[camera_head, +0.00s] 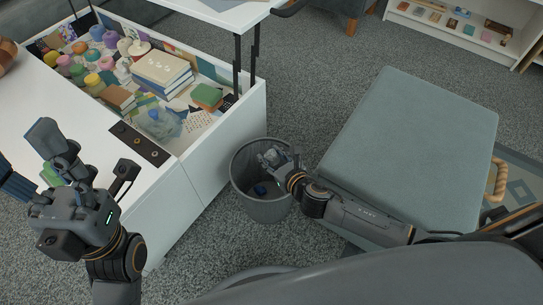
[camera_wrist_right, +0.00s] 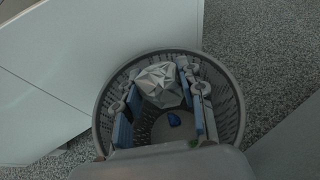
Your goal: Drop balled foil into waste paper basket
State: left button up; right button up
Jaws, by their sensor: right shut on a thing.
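The waste paper basket (camera_head: 264,209) is a round grey mesh bin standing on the carpet between the white table and a grey-green ottoman. It also shows in the right wrist view (camera_wrist_right: 230,92). My right gripper (camera_head: 272,157) is at the basket's mouth. In the right wrist view the gripper (camera_wrist_right: 162,100) is shut on the balled foil (camera_wrist_right: 160,84), a crumpled silver lump between its fingers, over the basket's opening. In the head view I cannot make out the foil clearly. My left gripper (camera_head: 50,140) is raised over the white table at the left; its fingertips look apart.
A small blue thing (camera_wrist_right: 173,119) lies at the basket's bottom. The grey-green ottoman (camera_head: 415,130) stands close to the right. The white table (camera_head: 232,125) at left holds books (camera_head: 162,70), several colourful jars and a clear bottle (camera_head: 158,122).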

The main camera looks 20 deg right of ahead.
jog(key=o, duration=0.9)
jog(key=v, duration=1.2)
